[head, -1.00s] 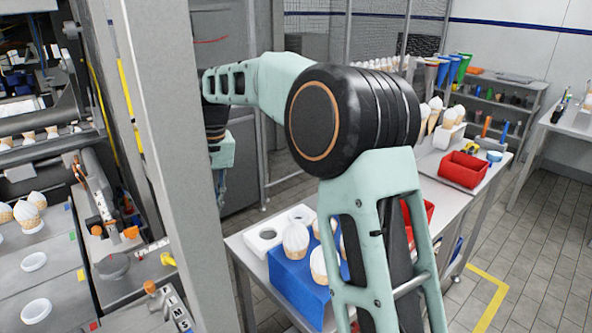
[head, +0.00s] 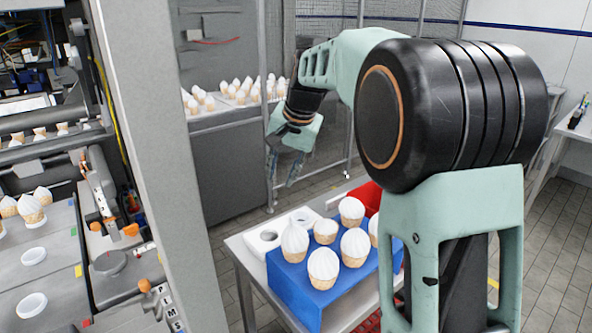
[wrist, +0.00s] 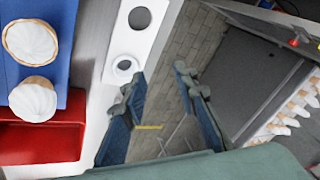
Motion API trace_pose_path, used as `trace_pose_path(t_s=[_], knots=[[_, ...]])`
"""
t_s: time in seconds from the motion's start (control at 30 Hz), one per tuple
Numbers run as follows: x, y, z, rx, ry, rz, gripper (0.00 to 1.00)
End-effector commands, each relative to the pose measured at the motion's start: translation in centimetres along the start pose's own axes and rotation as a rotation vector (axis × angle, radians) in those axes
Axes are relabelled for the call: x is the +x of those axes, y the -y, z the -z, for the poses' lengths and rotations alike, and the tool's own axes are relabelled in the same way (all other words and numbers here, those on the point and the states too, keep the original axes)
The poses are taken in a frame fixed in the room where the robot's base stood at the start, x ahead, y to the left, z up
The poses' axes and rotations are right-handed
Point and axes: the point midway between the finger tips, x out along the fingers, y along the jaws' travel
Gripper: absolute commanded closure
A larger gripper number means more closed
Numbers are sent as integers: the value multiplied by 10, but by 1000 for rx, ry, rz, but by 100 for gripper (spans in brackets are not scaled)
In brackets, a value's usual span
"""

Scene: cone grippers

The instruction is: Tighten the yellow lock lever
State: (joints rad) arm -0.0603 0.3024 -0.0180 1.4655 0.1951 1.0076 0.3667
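I cannot make out a yellow lock lever for certain in either current view. The machine at the left of the head view carries a slanted lever-like bar (head: 97,196) with orange parts, and a small orange knob (head: 144,285) stands lower down. My gripper (head: 283,182) hangs in the air, fingers down, behind the blue cone block and to the right of the grey post. In the wrist view my gripper (wrist: 160,76) is open, its two dark blue fingers apart with nothing between them.
A blue block (head: 296,290) holding several topped cones stands on the table, beside a white holder (head: 262,240) with holes and a red bin (wrist: 40,142). A grey post (head: 165,170) separates machine and table. More cones (head: 240,90) stand behind.

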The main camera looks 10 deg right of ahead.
Motion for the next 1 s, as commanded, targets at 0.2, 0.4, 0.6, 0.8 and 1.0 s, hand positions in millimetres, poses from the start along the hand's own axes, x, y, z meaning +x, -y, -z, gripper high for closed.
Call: trace_pose_path(t_s=[0.2, 0.4, 0.6, 0.8, 1.0], knots=[[-6, -9, 9, 51, -31, 9, 73], [-7, -10, 10, 58, -36, 11, 73], [-7, -10, 10, 58, -35, 11, 73], [-7, -8, 9, 47, -32, 13, 73], [3, 29, -28, -186, 30, 53, 73]])
